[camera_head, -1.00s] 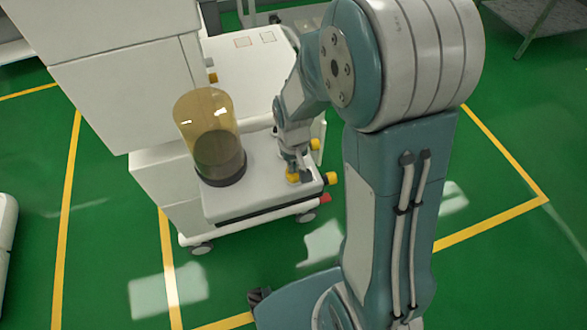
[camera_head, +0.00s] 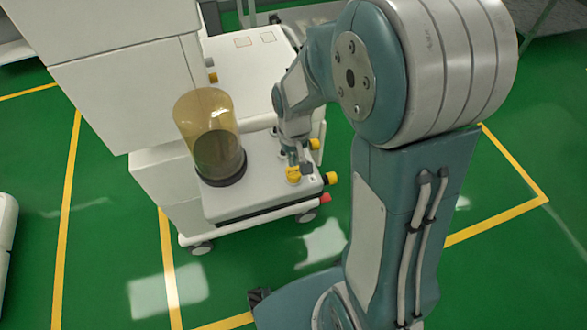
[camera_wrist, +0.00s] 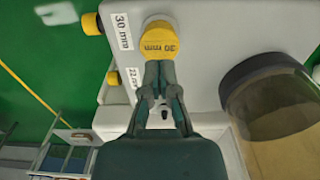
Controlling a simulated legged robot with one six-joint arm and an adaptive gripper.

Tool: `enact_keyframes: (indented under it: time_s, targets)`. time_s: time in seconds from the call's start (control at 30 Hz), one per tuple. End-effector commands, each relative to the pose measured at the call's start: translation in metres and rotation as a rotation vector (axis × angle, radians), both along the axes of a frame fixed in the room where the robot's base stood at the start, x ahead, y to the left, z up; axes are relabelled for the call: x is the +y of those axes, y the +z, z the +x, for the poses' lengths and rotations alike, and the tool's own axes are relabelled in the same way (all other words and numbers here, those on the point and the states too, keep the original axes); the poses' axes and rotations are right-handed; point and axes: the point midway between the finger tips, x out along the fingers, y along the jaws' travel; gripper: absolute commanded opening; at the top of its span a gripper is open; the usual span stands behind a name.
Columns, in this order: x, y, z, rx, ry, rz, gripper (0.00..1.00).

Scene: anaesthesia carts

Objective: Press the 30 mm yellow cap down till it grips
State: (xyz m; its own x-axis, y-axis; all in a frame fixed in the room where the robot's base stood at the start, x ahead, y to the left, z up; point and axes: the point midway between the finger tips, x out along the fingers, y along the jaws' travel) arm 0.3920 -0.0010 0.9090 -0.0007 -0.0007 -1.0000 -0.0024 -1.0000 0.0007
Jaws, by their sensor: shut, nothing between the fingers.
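The yellow cap marked "30 mm" (camera_wrist: 159,42) sits on the cart's white top beside a printed "30 mm" label (camera_wrist: 122,31). In the head view the cap (camera_head: 293,175) is near the cart's front right corner. My gripper (camera_wrist: 158,66) is shut and empty. In the wrist view its fingertips lie at the cap's near edge and overlap it; I cannot tell whether they touch. In the head view my gripper (camera_head: 300,165) is just above and behind the cap. How far the cap is seated is not visible.
An amber clear cylinder with a dark base (camera_head: 210,140) stands left of the cap. Other yellow caps (camera_head: 331,178) stick out from the cart's right side, with a red one (camera_head: 324,198) below. A "22" label (camera_wrist: 131,76) is nearby. Green floor is free in front.

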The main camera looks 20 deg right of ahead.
Motion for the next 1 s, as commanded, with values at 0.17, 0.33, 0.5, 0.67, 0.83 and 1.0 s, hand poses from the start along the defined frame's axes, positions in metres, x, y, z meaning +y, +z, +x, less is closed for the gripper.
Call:
enact_keyframes:
  time_s: [0.17,0.33,0.5,0.67,0.83,1.0]
  targets:
    - [0.0,0.013,0.0,-0.003,0.0,0.0,0.0]
    - [0.0,0.024,0.0,-0.002,0.0,0.0,0.0]
    - [0.0,0.036,0.0,-0.002,0.0,0.0,0.0]
    - [0.0,0.04,0.0,0.0,0.0,0.0,0.0]
    - [0.0,0.04,0.0,0.0,0.0,0.0,0.0]
    - [0.0,0.046,0.0,-0.002,0.0,0.0,0.0]
